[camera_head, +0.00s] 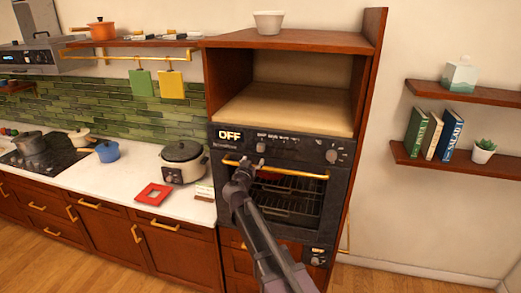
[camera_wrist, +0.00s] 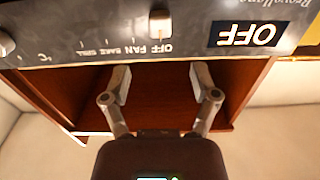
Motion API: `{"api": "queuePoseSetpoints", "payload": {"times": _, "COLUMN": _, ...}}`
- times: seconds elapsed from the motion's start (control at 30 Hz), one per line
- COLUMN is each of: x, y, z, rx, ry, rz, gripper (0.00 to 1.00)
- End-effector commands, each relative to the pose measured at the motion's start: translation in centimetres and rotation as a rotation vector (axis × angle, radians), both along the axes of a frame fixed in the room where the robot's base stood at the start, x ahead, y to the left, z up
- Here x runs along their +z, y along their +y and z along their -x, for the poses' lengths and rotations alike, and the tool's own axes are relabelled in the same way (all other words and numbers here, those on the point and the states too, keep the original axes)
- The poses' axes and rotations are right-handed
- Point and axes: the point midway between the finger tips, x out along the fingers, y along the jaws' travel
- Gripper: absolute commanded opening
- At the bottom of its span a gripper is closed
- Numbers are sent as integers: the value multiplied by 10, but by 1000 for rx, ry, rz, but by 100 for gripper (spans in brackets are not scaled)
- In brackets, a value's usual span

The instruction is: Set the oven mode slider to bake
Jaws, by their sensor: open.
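The oven (camera_head: 222,165) has a dark control panel with an OFF display (camera_head: 229,135). In the wrist view, the upside-down panel (camera_wrist: 110,28) shows the pale mode slider (camera_wrist: 160,23) beside the small labels OFF and FAN. The BAKE label (camera_wrist: 112,50) is further left in that view. My gripper also shows in the head view (camera_head: 245,166), in front of the oven's upper part.
A gold handle bar (camera_head: 300,174) crosses the oven door close to my gripper. A round knob (camera_head: 331,155) is at the panel's right. Wall shelves (camera_head: 470,168) are at right.

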Motion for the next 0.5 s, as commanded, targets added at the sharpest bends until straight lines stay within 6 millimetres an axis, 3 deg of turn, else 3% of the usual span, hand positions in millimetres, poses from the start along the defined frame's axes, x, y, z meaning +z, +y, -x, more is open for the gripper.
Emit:
{"api": "queuePoseSetpoints", "payload": {"times": 0.1, "x": 0, "y": -4, "z": -21, "rx": 0, "ry": 0, "rz": 0, "gripper": 77}}
{"api": "queuePoseSetpoints", "payload": {"times": 0.5, "x": 0, "y": -20, "z": -77, "rx": -1, "ry": 0, "rz": 0, "gripper": 77}}
